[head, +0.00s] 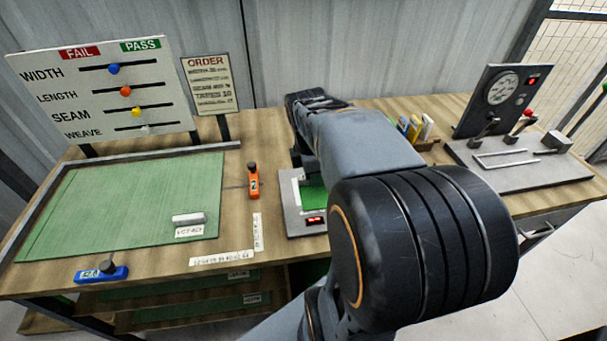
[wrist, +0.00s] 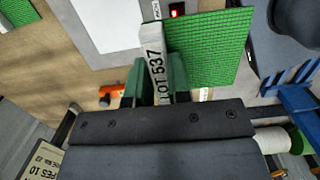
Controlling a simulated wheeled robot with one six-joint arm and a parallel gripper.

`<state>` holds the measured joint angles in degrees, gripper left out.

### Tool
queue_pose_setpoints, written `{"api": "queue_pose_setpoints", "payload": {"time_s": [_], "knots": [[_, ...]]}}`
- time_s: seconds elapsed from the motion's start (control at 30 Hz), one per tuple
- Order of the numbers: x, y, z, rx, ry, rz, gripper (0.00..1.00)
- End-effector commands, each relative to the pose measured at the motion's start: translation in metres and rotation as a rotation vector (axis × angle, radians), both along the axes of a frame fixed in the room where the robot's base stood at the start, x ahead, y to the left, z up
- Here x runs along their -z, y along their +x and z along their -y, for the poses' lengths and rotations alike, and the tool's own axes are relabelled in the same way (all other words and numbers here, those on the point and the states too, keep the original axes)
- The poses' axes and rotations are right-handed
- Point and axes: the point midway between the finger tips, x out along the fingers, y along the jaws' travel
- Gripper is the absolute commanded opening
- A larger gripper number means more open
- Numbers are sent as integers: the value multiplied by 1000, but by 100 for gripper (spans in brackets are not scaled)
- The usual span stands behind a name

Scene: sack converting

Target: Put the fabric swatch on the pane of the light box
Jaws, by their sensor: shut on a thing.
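The green woven fabric swatch (wrist: 215,45) has a pale bar lettered LOT 537. My gripper (wrist: 155,78) is shut on this bar, and the swatch extends beyond the fingertips to the right. In the wrist view the light box's white pane (wrist: 100,22) is mostly to the left of the swatch. In the head view a green piece of the swatch (head: 314,198) shows in front of the grey light box (head: 293,218), beside my arm. My arm hides the gripper and most of the pane there. I cannot tell whether the swatch touches the box.
A green mat (head: 120,190) with a LOT-tagged bar (head: 189,219) is left. A blue tool (head: 101,272) is at the front edge. A gauge stand (head: 497,100) is at right. The FAIL/PASS board (head: 60,85) is behind the mat.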

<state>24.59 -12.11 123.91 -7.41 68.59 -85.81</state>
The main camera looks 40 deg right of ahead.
Motion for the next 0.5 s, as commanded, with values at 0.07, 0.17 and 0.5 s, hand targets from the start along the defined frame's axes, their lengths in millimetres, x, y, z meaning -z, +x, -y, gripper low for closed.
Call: {"api": "queue_pose_setpoints", "payload": {"time_s": [0.07, 0.17, 0.5], "knots": [[8, 15, 9, -2, 3, -6, 0], [20, 38, 21, -5, 3, -6, 0], [70, 90, 52, -8, 2, -4, 0]]}}
